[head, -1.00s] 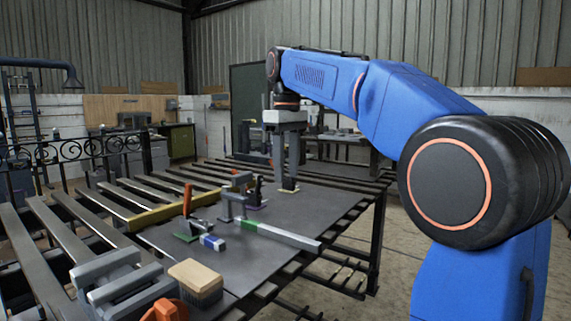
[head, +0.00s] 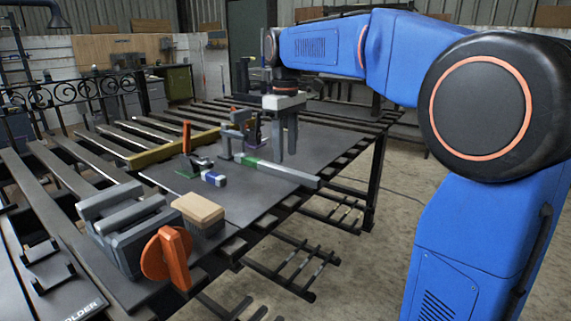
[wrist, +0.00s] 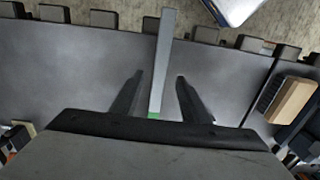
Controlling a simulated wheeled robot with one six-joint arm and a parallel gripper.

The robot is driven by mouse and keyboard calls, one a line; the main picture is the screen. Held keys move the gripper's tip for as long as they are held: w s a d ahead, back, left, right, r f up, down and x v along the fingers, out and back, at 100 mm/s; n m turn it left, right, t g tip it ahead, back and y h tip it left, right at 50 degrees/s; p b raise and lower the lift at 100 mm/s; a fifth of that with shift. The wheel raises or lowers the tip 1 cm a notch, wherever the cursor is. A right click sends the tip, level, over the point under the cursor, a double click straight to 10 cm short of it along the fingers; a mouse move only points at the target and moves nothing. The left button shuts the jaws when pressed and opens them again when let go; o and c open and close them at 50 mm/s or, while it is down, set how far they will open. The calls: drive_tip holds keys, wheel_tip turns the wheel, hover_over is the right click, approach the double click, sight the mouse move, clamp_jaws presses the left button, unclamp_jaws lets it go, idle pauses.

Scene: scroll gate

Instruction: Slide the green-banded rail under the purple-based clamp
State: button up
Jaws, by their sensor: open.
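The green-banded rail (head: 290,174) is a light grey bar lying on the dark plate, its green band (head: 248,160) at the far left end. The purple-based clamp (head: 258,144) stands just behind that end, partly hidden by other clamp parts. My gripper (head: 285,157) points down over the rail, open and empty. In the wrist view the rail (wrist: 162,65) runs between the two spread fingers (wrist: 158,100), apart from both. Its green end (wrist: 153,115) shows near the gripper body. I cannot tell how high the fingertips are above the plate.
A green-based clamp with an orange handle (head: 187,137) stands left, beside a short blue-banded bar (head: 213,178). A brush (head: 198,209) and a grey vise-like device with an orange knob (head: 166,256) sit at the near left. The plate around the rail's right end is clear.

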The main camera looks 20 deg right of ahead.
sight(286, 169)
drive_tip(key=shift+f, duration=2.4)
clamp_jaws()
drive_tip(key=shift+w+d, duration=0.1)
drive_tip(key=shift+w+d, duration=1.3)
drive_tip(key=shift+d, duration=0.55)
drive_tip(key=shift+w+d, duration=1.35)
drive_tip(key=shift+d, duration=0.45)
drive_tip(key=shift+w+d, duration=1.3)
drive_tip(key=shift+d, duration=0.55)
drive_tip(key=shift+w+d, duration=0.1)
unclamp_jaws()
